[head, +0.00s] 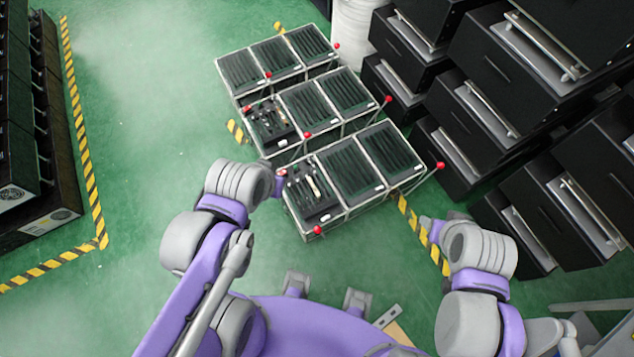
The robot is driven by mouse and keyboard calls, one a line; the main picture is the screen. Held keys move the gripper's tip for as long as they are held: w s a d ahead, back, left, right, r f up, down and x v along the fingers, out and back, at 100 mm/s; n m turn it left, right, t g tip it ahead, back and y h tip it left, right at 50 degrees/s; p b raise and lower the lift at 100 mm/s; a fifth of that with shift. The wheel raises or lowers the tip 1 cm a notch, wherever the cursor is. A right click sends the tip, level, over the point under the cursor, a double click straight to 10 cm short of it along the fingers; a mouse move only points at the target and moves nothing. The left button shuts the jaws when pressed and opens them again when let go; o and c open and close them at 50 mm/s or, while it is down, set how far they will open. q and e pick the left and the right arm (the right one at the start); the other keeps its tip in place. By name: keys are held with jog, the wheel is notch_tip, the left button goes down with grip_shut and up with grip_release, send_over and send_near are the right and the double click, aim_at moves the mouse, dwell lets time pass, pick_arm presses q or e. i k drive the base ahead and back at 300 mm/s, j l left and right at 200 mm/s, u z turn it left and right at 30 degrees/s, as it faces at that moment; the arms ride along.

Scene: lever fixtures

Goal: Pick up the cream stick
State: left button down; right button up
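A small cream stick-like piece (314,186) lies in the left compartment of the nearest black fixture (345,213), among thin dark and grey pieces. It is too small for me to be sure of its shape. My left gripper (281,184) is at the left edge of that fixture, just left of the cream piece, and I see nothing clearly held in it. Its fingers are mostly hidden by the wrist. My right gripper (429,226) is low at the right, off the fixture's right corner and away from the cream piece. Its fingers are too small to read.
Two more fixtures stand behind, the middle one (285,152) and the far one (222,84). Levers with red knobs (440,165) stick up at their sides. Black drawer cabinets (462,120) crowd the right. Green floor (150,110) is clear at left.

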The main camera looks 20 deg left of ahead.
aim_at(310, 180)
jog(key=j+z, duration=0.35)
jog(key=j, duration=1.75)
jog(key=k, duration=0.05)
